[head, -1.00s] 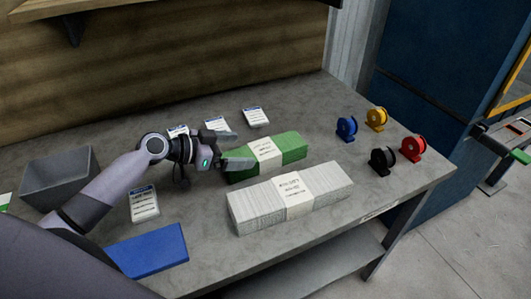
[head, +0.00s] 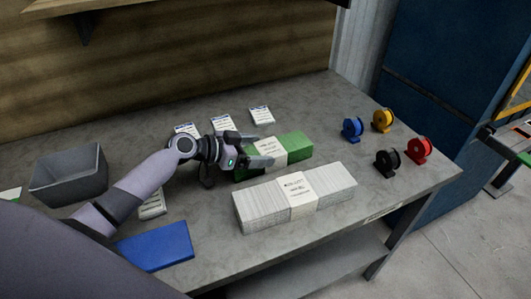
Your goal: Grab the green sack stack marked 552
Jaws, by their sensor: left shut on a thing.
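The green sack stack (head: 295,146) lies on the grey table with a pale paper band around its middle. Print on the band is too small to read as a number. My left gripper (head: 262,150) comes in from the left and is shut on the green stack, one finger along its far side and one along its near side, close to the band. The gripper hides part of the stack's left end. The stack still appears to rest on the table. My right gripper is not in view.
A white sack stack (head: 335,188) with a band lies just in front. Blue (head: 352,128), yellow (head: 382,119), black (head: 387,160) and red (head: 419,150) reels stand at right. A grey bin (head: 68,175), a blue slab (head: 155,247) and several label cards (head: 261,115) lie around.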

